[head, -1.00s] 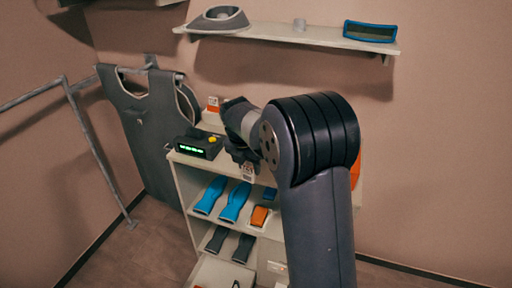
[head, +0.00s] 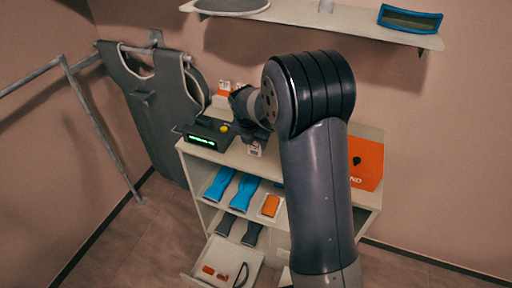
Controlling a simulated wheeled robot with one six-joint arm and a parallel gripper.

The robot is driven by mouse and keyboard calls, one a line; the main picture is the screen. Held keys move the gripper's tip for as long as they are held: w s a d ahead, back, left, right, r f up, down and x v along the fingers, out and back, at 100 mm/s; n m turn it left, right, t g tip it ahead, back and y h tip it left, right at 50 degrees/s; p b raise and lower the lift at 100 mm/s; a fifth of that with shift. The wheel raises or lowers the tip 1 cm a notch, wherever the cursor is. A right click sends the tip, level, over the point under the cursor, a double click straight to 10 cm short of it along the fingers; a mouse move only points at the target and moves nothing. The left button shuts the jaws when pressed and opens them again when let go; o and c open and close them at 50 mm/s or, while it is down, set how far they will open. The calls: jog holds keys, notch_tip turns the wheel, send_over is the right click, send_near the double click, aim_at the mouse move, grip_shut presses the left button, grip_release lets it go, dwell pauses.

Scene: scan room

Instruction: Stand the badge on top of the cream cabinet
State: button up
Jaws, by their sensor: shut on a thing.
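The cream cabinet (head: 232,156) stands against the back wall, with open shelves below its top. My gripper (head: 256,138) is over the cabinet's top, near the front edge, pointing down. It is shut on a small white badge (head: 255,149) with dark and reddish print. The badge hangs roughly upright below the fingers. I cannot tell whether its lower edge touches the cabinet top. My arm hides part of the top to the right of the badge.
A black device with a green display (head: 203,140) sits left of the badge. An orange box (head: 367,163) stands at the right end. Small orange-and-white items (head: 223,89) are behind. An open drawer (head: 212,260) juts out below. A grey apron (head: 157,105) hangs left.

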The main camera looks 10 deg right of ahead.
aim_at(254, 146)
jog(key=shift+f, duration=1.8)
jog(key=o, duration=1)
jog(key=shift+f, duration=0.1)
jog(key=shift+c, duration=0.2)
jog(key=b+v, duration=0.1)
jog(key=v, duration=1.1)
jog(key=shift+o, duration=0.4)
jog(key=shift+s, duration=0.1)
